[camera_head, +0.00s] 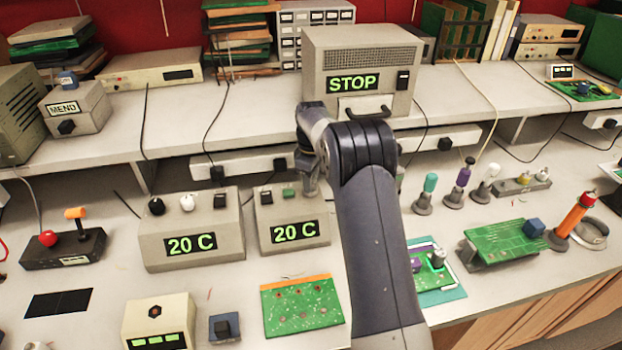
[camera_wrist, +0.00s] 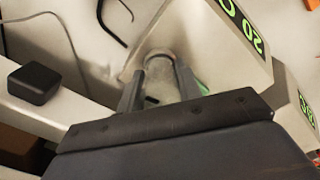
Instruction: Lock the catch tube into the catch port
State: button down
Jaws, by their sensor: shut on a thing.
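I cannot make out the catch port for certain in either view.
The left 20 C box (camera_head: 191,230) stands close by. A STOP box (camera_head: 360,75) sits on the shelf behind my arm. A green circuit board (camera_head: 302,306) lies in front. Upright coloured-handle tools (camera_head: 459,183) stand to the right. A black block (camera_wrist: 33,84) shows in the wrist view.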

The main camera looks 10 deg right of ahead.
jog(key=shift+s+f+m, duration=0.1)
jog(key=shift+f+m, duration=0.05)
jog(key=shift+m, duration=0.15)
jog(key=c, duration=0.9)
grip_release()
notch_tip(320, 180, up, 11)
jog(key=shift+b, duration=0.9)
jog(key=shift+f, duration=0.1)
notch_tip(320, 180, down, 11)
jog(key=shift+r+p, duration=0.15)
jog(key=shift+p, duration=0.95)
jog(key=shift+n, duration=0.4)
